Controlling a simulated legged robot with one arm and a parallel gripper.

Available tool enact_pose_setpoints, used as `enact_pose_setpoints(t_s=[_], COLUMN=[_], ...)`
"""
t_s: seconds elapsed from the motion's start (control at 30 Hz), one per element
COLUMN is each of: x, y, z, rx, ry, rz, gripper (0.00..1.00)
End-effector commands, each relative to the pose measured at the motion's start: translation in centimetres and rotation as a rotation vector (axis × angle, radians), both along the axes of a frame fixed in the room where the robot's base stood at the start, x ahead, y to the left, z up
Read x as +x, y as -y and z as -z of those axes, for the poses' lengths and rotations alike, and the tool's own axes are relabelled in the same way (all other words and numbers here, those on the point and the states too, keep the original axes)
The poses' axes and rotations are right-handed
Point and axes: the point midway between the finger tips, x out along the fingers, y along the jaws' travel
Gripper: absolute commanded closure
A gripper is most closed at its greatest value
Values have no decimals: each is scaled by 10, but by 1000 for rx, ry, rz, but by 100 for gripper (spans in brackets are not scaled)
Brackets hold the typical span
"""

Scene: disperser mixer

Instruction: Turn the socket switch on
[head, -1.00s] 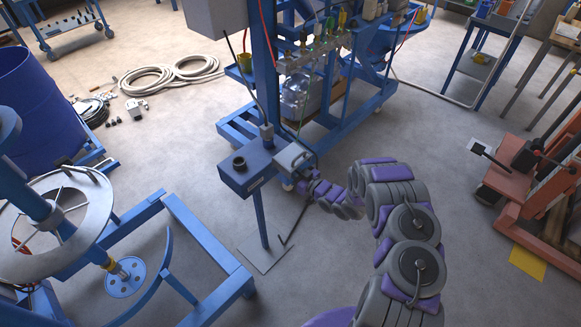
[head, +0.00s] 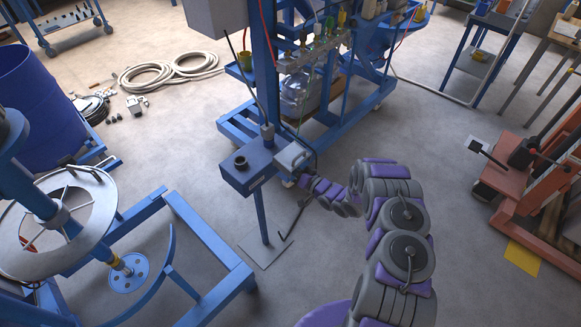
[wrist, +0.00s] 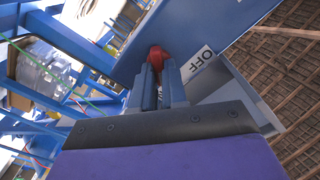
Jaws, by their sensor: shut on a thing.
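A blue box (head: 252,170) stands on a thin blue post in the head view, with a black round knob (head: 240,161) on top. A grey socket box (head: 292,156) is on its right side. My gripper (head: 306,177) is at that right side, its fingertips too small to make out there. In the wrist view, my gripper (wrist: 158,78) has its two grey fingers closed on a red switch handle (wrist: 158,58). The fingers hide the handle's lower part.
A blue machine frame (head: 325,110) stands behind the box. A blue stand with a round disc (head: 68,222) is at left, beside a blue drum (head: 35,110). An orange lift (head: 535,180) is at right. Coiled hose (head: 170,72) lies at the back. Floor right of my arm is open.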

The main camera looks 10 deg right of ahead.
Motion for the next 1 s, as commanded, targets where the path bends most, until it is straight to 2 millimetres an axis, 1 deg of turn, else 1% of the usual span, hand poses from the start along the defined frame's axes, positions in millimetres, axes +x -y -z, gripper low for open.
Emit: enact_pose_setpoints(t_s=[0.03, 0.57, 0.6, 0.8, 0.83, 0.87, 1.0], x=[3, 3, 3, 1, 1, 1, 1], y=[3, 4, 4, 3, 2, 2, 2], z=[-3, -2, -2, -1, -1, -1, -1], rx=[9, 26, 26, 26, 25, 25, 25], ry=[0, -13, -13, -15, -16, -16, -17], rz=[8, 9, 9, 6, 5, 5, 3], gripper=[100, 100, 84, 65, 62, 62, 62])
